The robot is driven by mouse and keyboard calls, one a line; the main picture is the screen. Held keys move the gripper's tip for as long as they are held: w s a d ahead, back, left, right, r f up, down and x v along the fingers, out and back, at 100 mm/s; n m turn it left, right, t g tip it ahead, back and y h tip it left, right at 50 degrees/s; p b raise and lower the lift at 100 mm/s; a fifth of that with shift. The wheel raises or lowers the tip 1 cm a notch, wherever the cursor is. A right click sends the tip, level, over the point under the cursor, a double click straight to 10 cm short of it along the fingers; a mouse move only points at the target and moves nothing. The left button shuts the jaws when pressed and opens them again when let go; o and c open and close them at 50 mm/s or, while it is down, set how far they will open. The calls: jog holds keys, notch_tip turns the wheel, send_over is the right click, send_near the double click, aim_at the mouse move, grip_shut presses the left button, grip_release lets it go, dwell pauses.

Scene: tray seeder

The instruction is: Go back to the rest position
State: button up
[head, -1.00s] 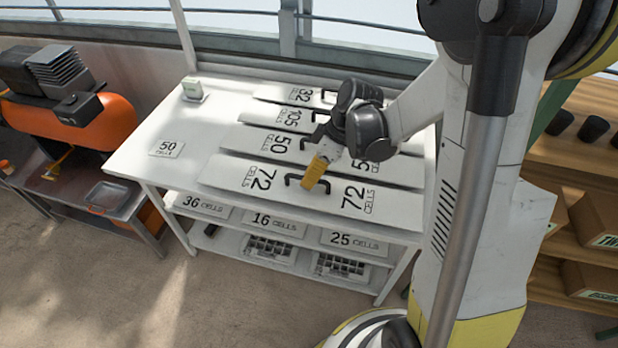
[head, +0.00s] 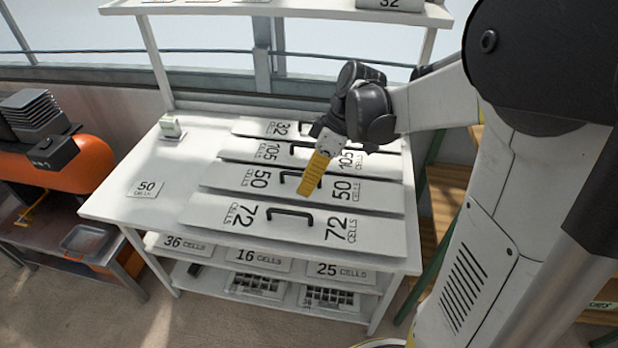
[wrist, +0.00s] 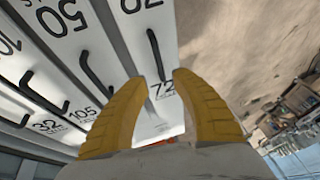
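My gripper (head: 309,188) has yellow fingers pointing down and hangs above the white table (head: 115,205). In the head view its tips overlap the handle of the 50-cells plate (head: 225,178). In the wrist view the two fingers (wrist: 157,80) stand apart with nothing between them. The 72-cells plate (head: 262,232), with its black handle (head: 290,214), lies flat at the table's front, clear of the fingers. The 105-cells plate (head: 302,154) and 32-cells plate (head: 257,127) lie behind.
A small 50-cells card (head: 146,189) lies at the table's left. Lower shelves hold the 36, 16 and 25 plates and cell trays (head: 328,298). An orange machine (head: 80,165) stands at the left. An upper shelf (head: 240,8) runs above the table's back.

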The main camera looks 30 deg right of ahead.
jog(key=shift+d+r, duration=0.25)
jog(key=shift+r, duration=0.3)
jog(key=s+a+r+m+t+h, duration=0.2)
jog(key=s+m+t, duration=0.1)
jog(key=s+m, duration=0.2)
jog(key=s+a+r+m+t+h, duration=0.2)
jog(key=s+a+r+m+t, duration=0.1)
jog(key=s+m, duration=0.2)
jog(key=shift+s+h, duration=0.3)
jog(key=shift+s, duration=0.55)
